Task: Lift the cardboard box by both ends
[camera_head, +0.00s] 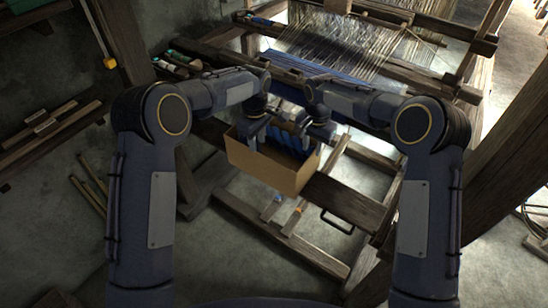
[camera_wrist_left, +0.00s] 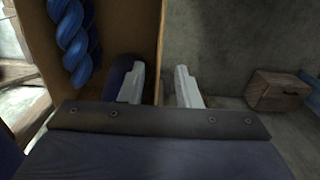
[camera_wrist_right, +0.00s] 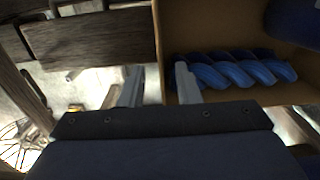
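The cardboard box (camera_head: 262,168) is tan and open at the top, and blue twisted yarn (camera_head: 287,142) lies inside. My left gripper (camera_head: 253,138) is over its left end. In the left wrist view, the fingers (camera_wrist_left: 159,87) are apart, one inside the box wall (camera_wrist_left: 152,45) and one outside. My right gripper (camera_head: 303,133) is over the right end. In the right wrist view, its fingers (camera_wrist_right: 159,86) are also apart, straddling the wall (camera_wrist_right: 161,40), with yarn (camera_wrist_right: 235,72) beside the inner finger. The box's underside is hidden.
The wooden loom (camera_head: 345,40) with pale warp threads and blue cloth stands behind the box. A dark wooden beam (camera_head: 345,198) runs close to the box's right end. Wooden slats lie below in front. The floor (camera_head: 235,262) at front left is largely bare.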

